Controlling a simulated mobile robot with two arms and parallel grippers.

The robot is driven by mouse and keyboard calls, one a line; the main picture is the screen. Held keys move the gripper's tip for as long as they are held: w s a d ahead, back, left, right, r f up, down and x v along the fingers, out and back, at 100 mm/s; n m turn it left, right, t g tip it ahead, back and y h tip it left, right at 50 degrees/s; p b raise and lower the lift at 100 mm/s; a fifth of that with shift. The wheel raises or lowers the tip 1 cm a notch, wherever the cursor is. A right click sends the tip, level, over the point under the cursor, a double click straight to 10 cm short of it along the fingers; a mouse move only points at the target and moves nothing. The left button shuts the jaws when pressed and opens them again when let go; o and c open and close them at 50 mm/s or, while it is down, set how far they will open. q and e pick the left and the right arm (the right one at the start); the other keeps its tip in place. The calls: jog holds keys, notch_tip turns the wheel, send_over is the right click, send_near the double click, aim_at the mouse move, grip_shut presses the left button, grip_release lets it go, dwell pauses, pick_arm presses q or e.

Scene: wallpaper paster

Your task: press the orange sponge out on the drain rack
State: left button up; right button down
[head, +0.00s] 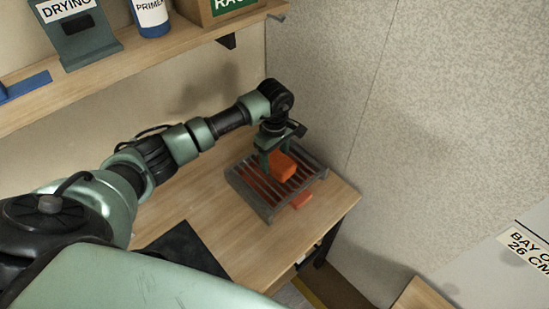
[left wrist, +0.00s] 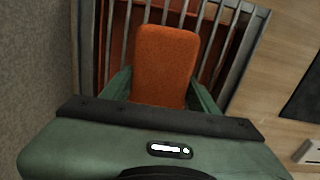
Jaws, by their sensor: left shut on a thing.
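The orange sponge (head: 282,166) is a block held between the fingers of my left gripper (head: 278,160), over the drain rack. In the left wrist view the sponge (left wrist: 165,65) sits between the two green fingers of the left gripper (left wrist: 163,90), with the rack bars behind it. The drain rack (head: 255,199) is a dark grey frame with parallel bars on the wooden bench. I cannot tell whether the sponge touches the bars. An orange-red surface shows under the bars (left wrist: 118,35). My right gripper is not in view.
The wooden bench (head: 215,205) has bare room left of the rack, and a dark mat (head: 185,250) lies nearer. A grey textured wall (head: 430,130) rises close on the right. A shelf (head: 130,65) above holds a drying box, a primer can and a cardboard box.

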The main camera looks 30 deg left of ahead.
pick_arm(q)
jog(key=shift+s+d+f+b, duration=0.1)
jog(key=shift+s+f+b, duration=0.15)
jog(key=shift+f+b, duration=0.2)
dwell(1.4)
jog(key=shift+w+r+p, duration=0.2)
jog(key=shift+r+p, duration=0.5)
jog(key=shift+r, duration=0.5)
jog(key=shift+r+p, duration=1.2)
jog(key=shift+r, duration=1.35)
